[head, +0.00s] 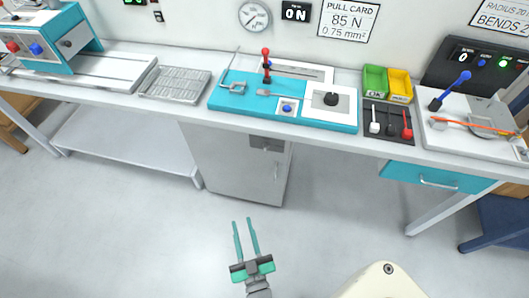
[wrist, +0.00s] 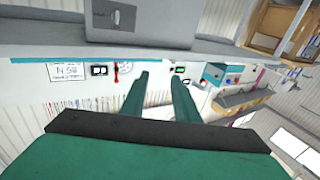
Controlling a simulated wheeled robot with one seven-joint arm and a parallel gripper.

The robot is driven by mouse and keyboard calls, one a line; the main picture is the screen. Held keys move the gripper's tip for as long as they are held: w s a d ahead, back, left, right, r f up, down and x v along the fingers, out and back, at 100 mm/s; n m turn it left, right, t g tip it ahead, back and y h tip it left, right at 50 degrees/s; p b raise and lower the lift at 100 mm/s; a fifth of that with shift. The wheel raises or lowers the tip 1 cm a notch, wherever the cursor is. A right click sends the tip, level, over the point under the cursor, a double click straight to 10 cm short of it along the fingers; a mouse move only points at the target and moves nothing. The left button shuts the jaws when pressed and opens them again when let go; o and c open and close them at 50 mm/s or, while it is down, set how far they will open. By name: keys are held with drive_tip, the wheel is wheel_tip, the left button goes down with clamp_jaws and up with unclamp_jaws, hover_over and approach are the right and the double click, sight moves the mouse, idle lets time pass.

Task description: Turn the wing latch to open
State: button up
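A grey cabinet (head: 225,165) stands under the workbench in the head view. I cannot tell the latch's exact position. My gripper (head: 243,221) has teal fingers standing apart with nothing between them. It is in front of the cabinet, clear of it. The fingers also show in the wrist view (wrist: 160,80).
A teal drawer (head: 437,180) hangs at the right. A low shelf (head: 125,145) is at the left. The floor before the cabinet is clear.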

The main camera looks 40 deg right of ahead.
sight(265, 150)
drive_tip(key=w+d+f+m+g+h, duration=0.2)
drive_tip(key=w+d, duration=0.5)
drive_tip(key=d, duration=0.1)
drive_tip(key=w+d+f+m+g+h, duration=0.2)
drive_tip(key=w+d, duration=0.6)
drive_tip(key=w+d+f+m+g+h, duration=0.1)
drive_tip(key=w+d+f+m+h, duration=0.1)
drive_tip(key=w+d, duration=0.5)
drive_tip(key=shift+w+d+g+h, duration=0.2)
drive_tip(key=shift+d+h, duration=0.1)
drive_tip(key=shift+d, duration=0.25)
drive_tip(key=shift+w+d+g+h, duration=0.2)
drive_tip(key=shift+d+h, duration=0.1)
drive_tip(key=shift+d, duration=0.25)
drive_tip(key=shift+c, duration=0.7)
clamp_jaws()
